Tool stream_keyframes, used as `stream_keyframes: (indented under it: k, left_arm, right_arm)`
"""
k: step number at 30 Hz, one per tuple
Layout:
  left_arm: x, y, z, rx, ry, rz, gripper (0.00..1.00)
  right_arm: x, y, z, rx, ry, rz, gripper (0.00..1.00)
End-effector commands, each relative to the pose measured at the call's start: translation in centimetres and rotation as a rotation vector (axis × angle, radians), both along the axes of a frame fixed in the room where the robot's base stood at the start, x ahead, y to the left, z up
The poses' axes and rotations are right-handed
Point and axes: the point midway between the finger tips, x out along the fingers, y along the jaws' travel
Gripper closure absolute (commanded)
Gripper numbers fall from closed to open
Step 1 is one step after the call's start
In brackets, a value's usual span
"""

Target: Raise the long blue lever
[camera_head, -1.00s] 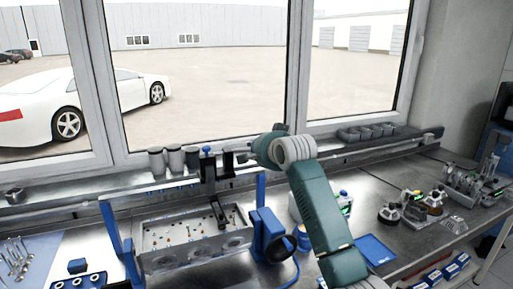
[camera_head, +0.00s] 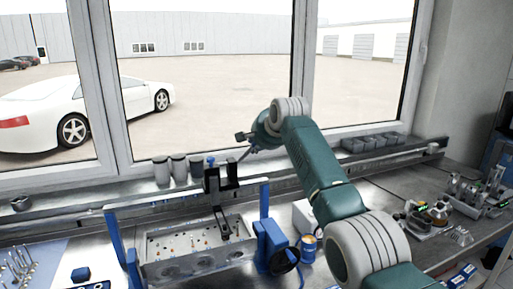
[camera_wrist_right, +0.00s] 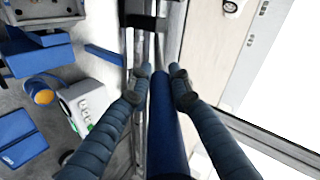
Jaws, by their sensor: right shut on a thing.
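My right gripper (camera_head: 244,146) is above the back ledge, at the right of the metal fixture (camera_head: 190,270). In the right wrist view its two dark ribbed fingers (camera_wrist_right: 160,76) lie on either side of a long blue bar, the blue lever (camera_wrist_right: 166,128). The gripper is shut on this lever, which runs between the fingers toward the camera. In the head view I cannot clearly make out the lever at the gripper. A dark bracket (camera_head: 219,182) with an arm reaching down stands over the fixture. My left gripper is not in view.
Several grey cups (camera_head: 178,168) stand on the ledge left of the gripper. A blue clamp-like block (camera_head: 272,245) and a blue and yellow can (camera_head: 308,249) are right of the fixture. The window (camera_head: 205,80) is close behind. Grey bins (camera_head: 373,143) sit farther right.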

Motion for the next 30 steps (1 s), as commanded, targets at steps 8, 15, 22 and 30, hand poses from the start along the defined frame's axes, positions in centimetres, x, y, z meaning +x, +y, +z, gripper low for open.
stream_keyframes:
  k: [8, 15, 22, 30]
  left_arm:
    - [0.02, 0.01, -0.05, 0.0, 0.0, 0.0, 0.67]
    - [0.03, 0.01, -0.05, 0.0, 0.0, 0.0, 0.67]
    - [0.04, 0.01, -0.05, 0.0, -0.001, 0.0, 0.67]
    - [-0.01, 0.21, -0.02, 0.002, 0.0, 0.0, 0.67]
  right_arm:
    - [0.0, -0.19, -0.91, -0.01, 0.031, -0.003, 1.0]
    - [0.0, -0.2, -1.04, -0.011, 0.033, -0.003, 1.0]
    - [0.01, -0.23, -1.06, -0.01, 0.033, -0.003, 0.61]
    - [0.06, -0.09, -0.46, -0.007, 0.022, -0.001, 0.61]
